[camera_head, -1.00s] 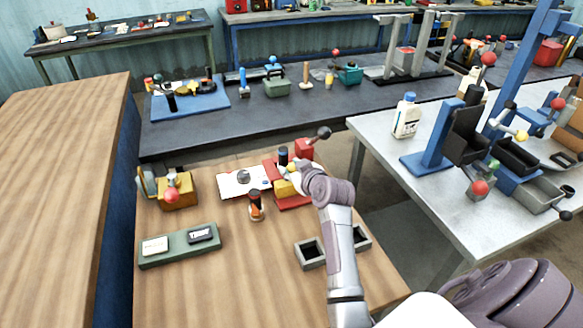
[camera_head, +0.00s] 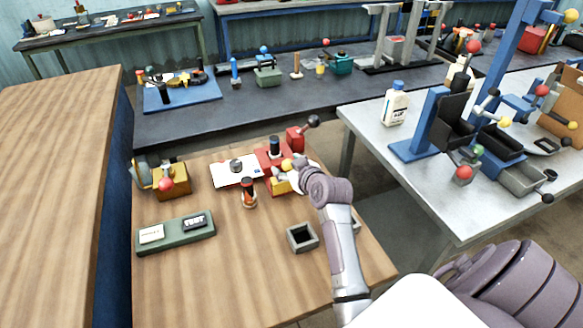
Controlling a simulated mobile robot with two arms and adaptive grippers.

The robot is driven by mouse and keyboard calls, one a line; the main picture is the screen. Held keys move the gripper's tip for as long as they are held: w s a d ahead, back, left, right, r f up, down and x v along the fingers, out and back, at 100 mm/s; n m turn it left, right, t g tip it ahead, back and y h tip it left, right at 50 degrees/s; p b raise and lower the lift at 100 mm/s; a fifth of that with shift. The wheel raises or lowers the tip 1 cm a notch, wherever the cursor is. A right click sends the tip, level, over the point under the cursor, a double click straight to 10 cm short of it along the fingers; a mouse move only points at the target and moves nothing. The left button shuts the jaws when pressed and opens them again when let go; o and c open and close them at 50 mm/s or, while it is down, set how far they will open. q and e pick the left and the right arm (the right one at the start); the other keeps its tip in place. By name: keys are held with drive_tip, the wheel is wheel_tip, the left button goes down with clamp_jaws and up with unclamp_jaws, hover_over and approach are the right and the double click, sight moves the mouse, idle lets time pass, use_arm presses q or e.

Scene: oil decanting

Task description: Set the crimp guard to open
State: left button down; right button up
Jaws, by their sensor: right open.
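A red bench device (camera_head: 270,153) with a black-topped post and a yellow block (camera_head: 279,184) stands at the back right of the wooden table; it looks like the crimp tool. A small yellow ball knob (camera_head: 287,164) shows on it. My right gripper (camera_head: 297,174) is open beside the yellow block and knob, at the device's right side. Its fingers are small and partly hidden, and I cannot tell whether they touch the device. The guard's position cannot be made out clearly. My left gripper is not in view.
On the same wooden table (camera_head: 190,285) are a black-and-orange bottle (camera_head: 249,193), a white card (camera_head: 225,173), a yellow device with a red ball (camera_head: 172,180), a green tray with two labels (camera_head: 205,233) and a grey square holder (camera_head: 302,237). The table's front left is clear.

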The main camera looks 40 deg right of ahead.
drive_tip(key=v, duration=1.2)
drive_tip(key=shift+f, duration=0.1)
